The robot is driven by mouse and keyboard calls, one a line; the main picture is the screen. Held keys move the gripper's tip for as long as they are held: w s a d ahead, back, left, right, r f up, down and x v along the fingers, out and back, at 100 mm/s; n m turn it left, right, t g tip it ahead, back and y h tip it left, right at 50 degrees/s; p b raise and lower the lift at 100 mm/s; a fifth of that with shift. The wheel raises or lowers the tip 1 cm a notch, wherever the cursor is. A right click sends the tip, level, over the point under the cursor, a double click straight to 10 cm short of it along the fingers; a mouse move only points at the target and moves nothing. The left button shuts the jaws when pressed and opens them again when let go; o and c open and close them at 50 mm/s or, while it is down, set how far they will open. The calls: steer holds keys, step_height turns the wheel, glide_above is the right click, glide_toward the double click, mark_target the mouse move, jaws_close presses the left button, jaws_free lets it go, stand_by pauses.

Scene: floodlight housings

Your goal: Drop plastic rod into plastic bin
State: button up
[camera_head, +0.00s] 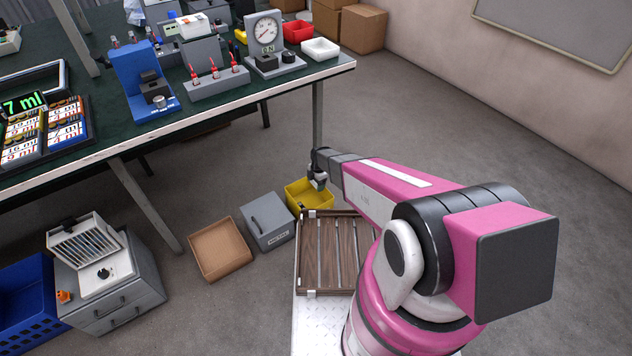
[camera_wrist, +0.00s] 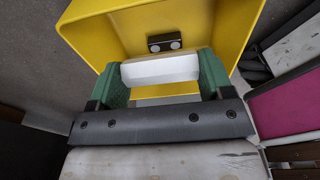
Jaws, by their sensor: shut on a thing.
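The yellow plastic bin (camera_head: 297,200) stands on the floor beside the wooden slatted tray. My gripper (camera_head: 318,182) points down over this bin. In the wrist view the yellow bin (camera_wrist: 85,32) opens beneath my gripper (camera_wrist: 160,72). The green fingers are shut on a white piece, which I take for the plastic rod (camera_wrist: 160,69); it spans the gap between them. A small black item with two pale round spots (camera_wrist: 165,43) is seen inside the bin, beyond the rod. In the head view the rod is too small to make out clearly.
A grey bin marked METAL (camera_head: 268,221) and a cardboard box (camera_head: 220,250) stand left of the yellow bin. The wooden slatted tray (camera_head: 333,250) is in front. The green-topped workbench (camera_head: 260,82) with instruments is behind left. Open floor lies to the right.

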mark_target(315, 203)
steer(key=shift+f, duration=6.1)
steer(key=o, duration=0.9)
steer(key=shift+r, duration=6.5)
